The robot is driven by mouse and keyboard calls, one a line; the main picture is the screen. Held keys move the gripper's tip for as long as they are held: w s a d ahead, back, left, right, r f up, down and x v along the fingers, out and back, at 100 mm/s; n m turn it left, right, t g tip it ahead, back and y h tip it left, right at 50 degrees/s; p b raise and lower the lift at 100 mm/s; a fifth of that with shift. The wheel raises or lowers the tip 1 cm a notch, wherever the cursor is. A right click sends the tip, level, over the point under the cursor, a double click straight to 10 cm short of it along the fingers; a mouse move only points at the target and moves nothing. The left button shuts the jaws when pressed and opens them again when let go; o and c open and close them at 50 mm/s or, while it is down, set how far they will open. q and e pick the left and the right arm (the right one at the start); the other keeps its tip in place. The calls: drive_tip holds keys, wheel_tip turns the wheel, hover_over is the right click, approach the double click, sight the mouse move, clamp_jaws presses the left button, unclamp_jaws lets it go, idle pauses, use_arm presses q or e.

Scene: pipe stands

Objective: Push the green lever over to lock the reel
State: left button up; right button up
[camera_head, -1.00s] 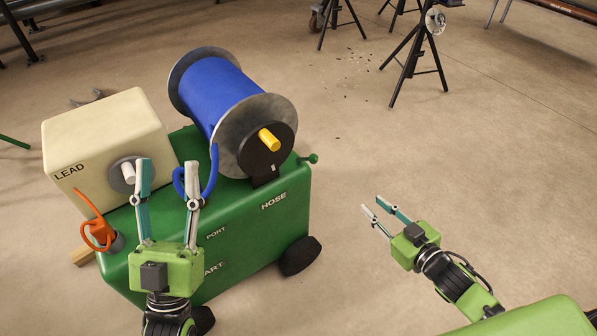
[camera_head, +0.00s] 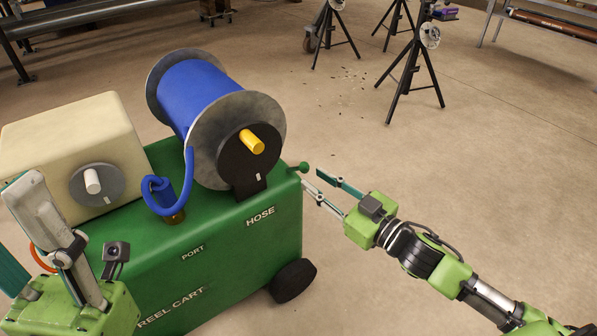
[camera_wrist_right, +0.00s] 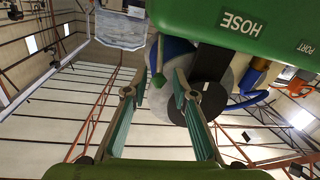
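The green lever (camera_head: 300,167) is a short stem with a ball knob at the top right edge of the green reel cart (camera_head: 240,275). The reel (camera_head: 237,125) holds blue hose between grey flanges and has a yellow handle (camera_head: 251,141). My right gripper (camera_head: 311,179) is open and empty, its fingertips just right of and slightly below the lever. In the right wrist view its fingers (camera_wrist_right: 160,80) are spread, with a green piece, likely the lever, between or behind them. My left gripper (camera_head: 20,222) is open at the lower left, partly out of the picture.
A cream LEAD box (camera_head: 75,145) with a white knob stands on the cart's left. The blue hose end (camera_head: 168,195) sits in the cart top. Black tripod stands (camera_head: 413,75) are farther back. The floor right of the cart is clear.

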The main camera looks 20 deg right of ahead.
sight(299, 169)
drive_tip(key=shift+b+x, duration=0.8)
drive_tip(key=shift+x, duration=2.55)
